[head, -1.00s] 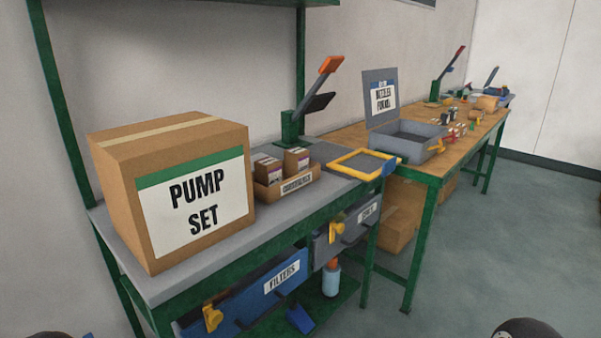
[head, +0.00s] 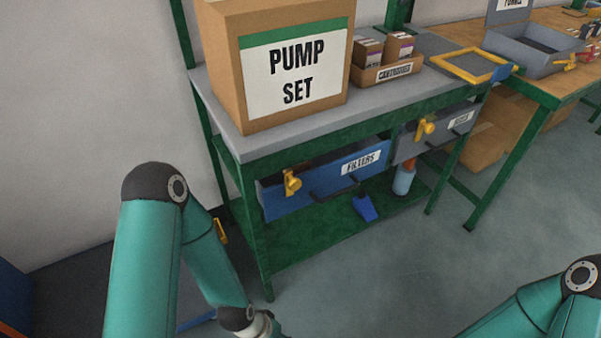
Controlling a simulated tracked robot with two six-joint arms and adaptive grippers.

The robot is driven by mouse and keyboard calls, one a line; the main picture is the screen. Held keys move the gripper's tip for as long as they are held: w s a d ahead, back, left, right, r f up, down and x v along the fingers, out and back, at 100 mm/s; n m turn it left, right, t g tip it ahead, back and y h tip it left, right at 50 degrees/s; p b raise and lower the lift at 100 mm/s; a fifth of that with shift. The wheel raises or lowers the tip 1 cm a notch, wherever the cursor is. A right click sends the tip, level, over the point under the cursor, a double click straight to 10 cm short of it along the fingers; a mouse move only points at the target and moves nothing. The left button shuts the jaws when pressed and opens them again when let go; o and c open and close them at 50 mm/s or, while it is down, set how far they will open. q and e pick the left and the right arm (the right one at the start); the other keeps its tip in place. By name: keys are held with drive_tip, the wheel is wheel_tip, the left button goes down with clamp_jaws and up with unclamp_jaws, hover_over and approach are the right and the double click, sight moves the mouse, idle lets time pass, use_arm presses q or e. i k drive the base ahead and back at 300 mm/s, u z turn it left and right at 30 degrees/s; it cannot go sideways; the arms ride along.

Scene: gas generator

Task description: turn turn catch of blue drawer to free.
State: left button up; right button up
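The blue drawer (head: 273,206) sits under the bench top, below the pump box, with a "FILTERS" label and a dark handle. Its yellow turn catch (head: 292,183) is on the left part of the front, with its knob pointing up and left. A dark gap shows above the drawer front; I cannot tell how far it is pulled out. My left arm comes down at the left, its wrist at the bottom edge and its gripper out of frame. My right arm shows in the lower right corner, its gripper out of frame. Neither arm touches the drawer.
A grey drawer (head: 405,148) with its own yellow catch (head: 425,128) is just right of the blue one. A pump set box (head: 225,65) stands on the bench. The floor in front is clear.

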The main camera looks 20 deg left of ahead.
sight(292, 184)
drive_tip(key=z, duration=1.4)
drive_tip(key=i, duration=0.15)
drive_tip(key=u, duration=3.15)
drive_tip(key=k, duration=1.45)
drive_tip(key=z, duration=0.2)
drive_tip(key=i, duration=1)
drive_tip(key=z, duration=0.1)
